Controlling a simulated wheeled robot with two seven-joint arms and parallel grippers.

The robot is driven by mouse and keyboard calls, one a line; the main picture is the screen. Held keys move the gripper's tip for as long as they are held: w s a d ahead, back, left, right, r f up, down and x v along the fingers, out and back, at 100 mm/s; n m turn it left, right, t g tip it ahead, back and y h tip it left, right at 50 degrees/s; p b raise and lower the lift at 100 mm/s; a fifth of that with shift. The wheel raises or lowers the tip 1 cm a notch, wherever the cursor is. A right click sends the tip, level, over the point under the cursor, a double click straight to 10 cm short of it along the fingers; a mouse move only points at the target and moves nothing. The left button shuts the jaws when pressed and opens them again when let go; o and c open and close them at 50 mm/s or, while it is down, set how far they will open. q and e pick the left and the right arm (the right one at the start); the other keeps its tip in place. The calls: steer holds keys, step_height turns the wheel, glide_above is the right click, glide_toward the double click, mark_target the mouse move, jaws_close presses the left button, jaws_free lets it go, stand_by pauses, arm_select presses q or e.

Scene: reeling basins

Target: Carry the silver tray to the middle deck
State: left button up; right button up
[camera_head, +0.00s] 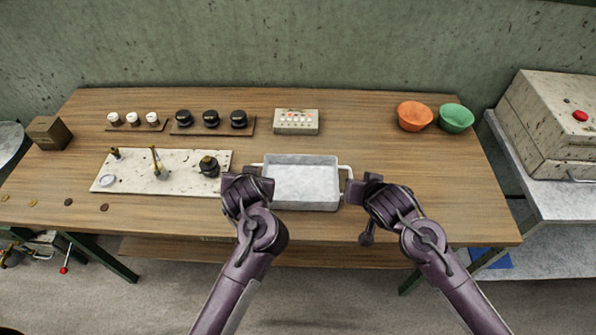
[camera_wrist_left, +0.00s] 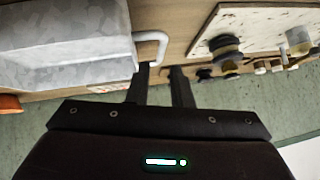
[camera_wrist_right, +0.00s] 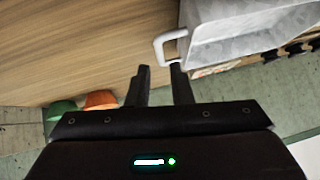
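The silver tray (camera_head: 301,205) is a shallow rectangular pan on the wooden table, near the front edge. It has a pale loop handle at each short end. My left gripper (camera_head: 250,180) is at its left side. In the left wrist view the left fingers (camera_wrist_left: 160,70) are apart, with the left handle (camera_wrist_left: 163,45) just ahead of their tips. My right gripper (camera_head: 362,190) is at its right side. In the right wrist view the right fingers (camera_wrist_right: 158,68) are apart, with the right handle (camera_wrist_right: 157,48) just ahead of their tips. Neither visibly grips a handle.
A speckled board (camera_head: 135,182) with fittings lies left of the tray. A button box (camera_head: 297,121) stands behind it. Orange (camera_head: 414,116) and green (camera_head: 456,118) bowls sit at back right. A grey stand (camera_head: 555,202) bears a machine (camera_head: 550,125). The tabletop right of the tray is clear.

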arm_select(q)
steer(key=shift+w, duration=0.15)
arm_select(e)
steer(key=shift+w, duration=0.15)
arm_select(q)
steer(key=shift+s+r, duration=0.1)
steer(key=shift+s, duration=0.1)
arm_select(e)
steer(key=shift+s+r, duration=0.1)
steer(key=shift+s, duration=0.1)
